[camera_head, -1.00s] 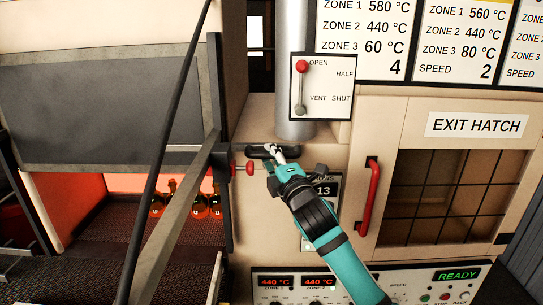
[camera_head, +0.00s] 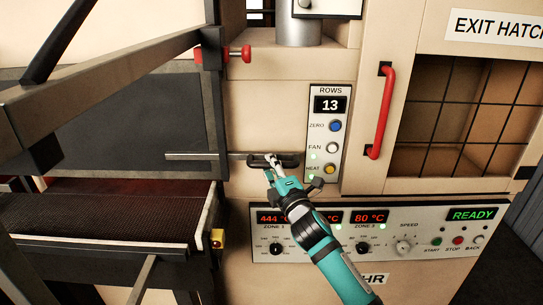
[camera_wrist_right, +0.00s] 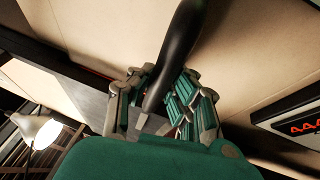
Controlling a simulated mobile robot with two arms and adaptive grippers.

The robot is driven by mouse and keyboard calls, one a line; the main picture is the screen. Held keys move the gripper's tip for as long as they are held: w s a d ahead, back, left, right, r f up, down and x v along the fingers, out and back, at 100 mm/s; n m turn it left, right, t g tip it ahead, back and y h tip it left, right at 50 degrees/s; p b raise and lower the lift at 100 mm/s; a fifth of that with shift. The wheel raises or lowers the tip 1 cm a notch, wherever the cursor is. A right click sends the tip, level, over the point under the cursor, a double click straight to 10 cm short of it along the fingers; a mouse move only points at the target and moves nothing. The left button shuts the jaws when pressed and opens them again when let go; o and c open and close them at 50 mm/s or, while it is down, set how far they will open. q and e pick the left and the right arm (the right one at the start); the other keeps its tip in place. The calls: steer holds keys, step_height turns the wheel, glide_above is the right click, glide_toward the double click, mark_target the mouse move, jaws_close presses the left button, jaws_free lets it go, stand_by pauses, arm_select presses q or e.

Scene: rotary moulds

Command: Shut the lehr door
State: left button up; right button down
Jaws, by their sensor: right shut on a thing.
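The lehr door (camera_head: 130,125) is a dark grey panel at the left of the head view, its lower edge close above the conveyor belt (camera_head: 110,215). A dim red band shows under that edge; I cannot tell how wide any gap is. A flat metal bar (camera_head: 200,156) runs right from the door to a black handle (camera_head: 292,161). My right gripper (camera_head: 272,163) is shut on this handle. The wrist view shows the dark handle (camera_wrist_right: 184,35) between the fingers (camera_wrist_right: 160,100). My left gripper is not in view.
A red-knobbed latch (camera_head: 238,54) is above the handle. The ROWS panel (camera_head: 329,130), the red hatch handle (camera_head: 381,110) and the control panel (camera_head: 370,232) are to the right and below. Slanting metal beams (camera_head: 110,68) cross the left side.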

arm_select(q)
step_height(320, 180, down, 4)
steer(key=b, duration=0.3)
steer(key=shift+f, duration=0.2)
arm_select(e)
step_height(320, 180, down, 6)
steer(key=shift+f, duration=0.2)
steer(key=c, duration=1.2)
jaws_free()
steer(key=shift+r, duration=0.15)
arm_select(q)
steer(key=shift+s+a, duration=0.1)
arm_select(e)
steer(key=shift+s, duration=0.1)
steer(key=v, duration=1.2)
